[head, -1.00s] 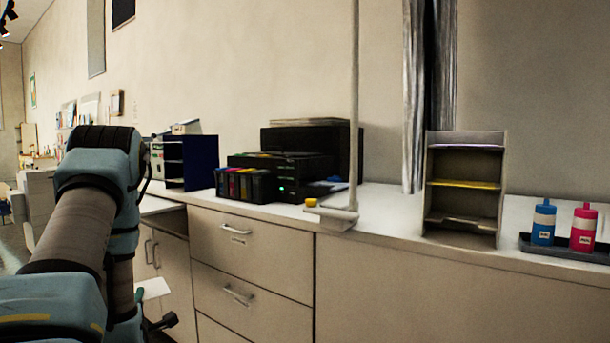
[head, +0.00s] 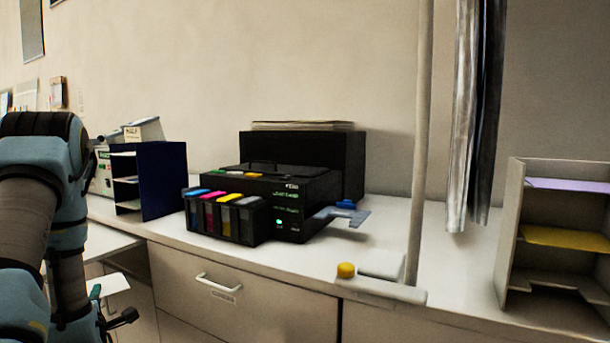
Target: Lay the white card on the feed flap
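A black ink-tank printer (head: 285,190) stands on the white counter. A flat grey flap (head: 347,217) with a blue piece on it juts from the printer's right side; I take it as the feed flap, and nothing white lies on it. The white card (head: 109,284) is at the lower left, in the air in front of the cabinets. It stays beside my gripper (head: 119,318) as my arm moves, so my gripper seems shut on it. The fingertips are small, dark and partly hidden behind my arm. The card is well left of and below the flap.
A pale post (head: 419,140) with a base and a yellow knob (head: 346,270) stands right of the flap, near the counter edge. A navy shelf unit (head: 160,178) is left of the printer. A grey shelf rack (head: 512,230) stands at right. Counter (head: 315,252) before the printer is clear.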

